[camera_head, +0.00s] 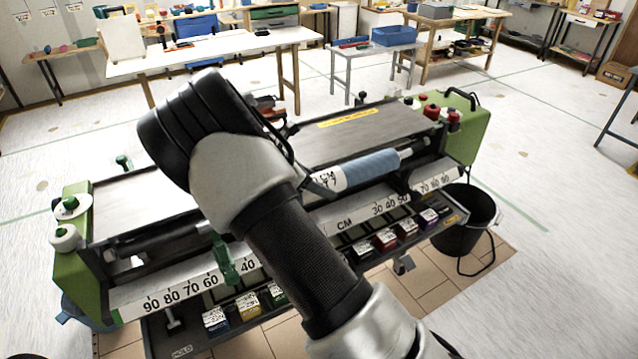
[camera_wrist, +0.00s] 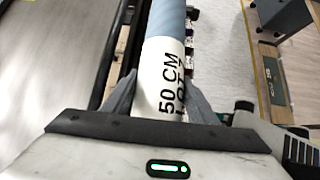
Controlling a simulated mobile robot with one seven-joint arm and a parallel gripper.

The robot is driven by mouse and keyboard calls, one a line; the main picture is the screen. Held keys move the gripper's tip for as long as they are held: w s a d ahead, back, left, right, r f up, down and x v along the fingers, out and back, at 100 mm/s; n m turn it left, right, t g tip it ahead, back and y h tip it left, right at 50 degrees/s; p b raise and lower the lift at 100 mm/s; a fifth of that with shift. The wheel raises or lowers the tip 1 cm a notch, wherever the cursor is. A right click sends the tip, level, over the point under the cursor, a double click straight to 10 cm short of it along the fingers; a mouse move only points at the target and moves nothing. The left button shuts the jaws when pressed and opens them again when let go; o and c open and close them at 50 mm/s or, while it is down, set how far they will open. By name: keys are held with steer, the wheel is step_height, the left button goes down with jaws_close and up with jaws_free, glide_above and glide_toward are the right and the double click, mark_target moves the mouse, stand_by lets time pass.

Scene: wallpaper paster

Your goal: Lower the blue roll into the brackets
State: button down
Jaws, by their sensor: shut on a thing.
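The blue roll (camera_head: 372,167) lies lengthwise over the front of the wallpaper paster (camera_head: 380,135), with a white "CM" label band near its left end. My gripper (camera_head: 322,187) is shut on the roll at this band; my arm hides most of the gripper and the roll's left end. In the wrist view, my gripper's two fingers (camera_wrist: 160,92) straddle the white "50 CM" band, and the blue part of the roll (camera_wrist: 169,18) runs up out of view. I cannot tell whether the roll touches the brackets.
A numbered ruler strip (camera_head: 185,288) runs along the paster's front edge. Small coloured boxes (camera_head: 386,241) sit in a tray below it. A black bucket (camera_head: 466,228) stands at the right. Green end panels (camera_head: 468,130) close the paster's sides. Worktables stand behind, across open floor.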

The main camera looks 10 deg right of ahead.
steer(key=shift+w+f+b, duration=0.1)
steer(key=shift+f+b, duration=1.3)
steer(key=shift+f, duration=1.5)
steer(key=c, duration=0.8)
jaws_free()
steer(key=shift+o, duration=0.8)
steer(key=shift+f, duration=0.15)
steer(key=p+v, duration=0.1)
steer(key=v, duration=1.6)
steer(key=shift+a+r, duration=0.1)
steer(key=shift+r, duration=0.2)
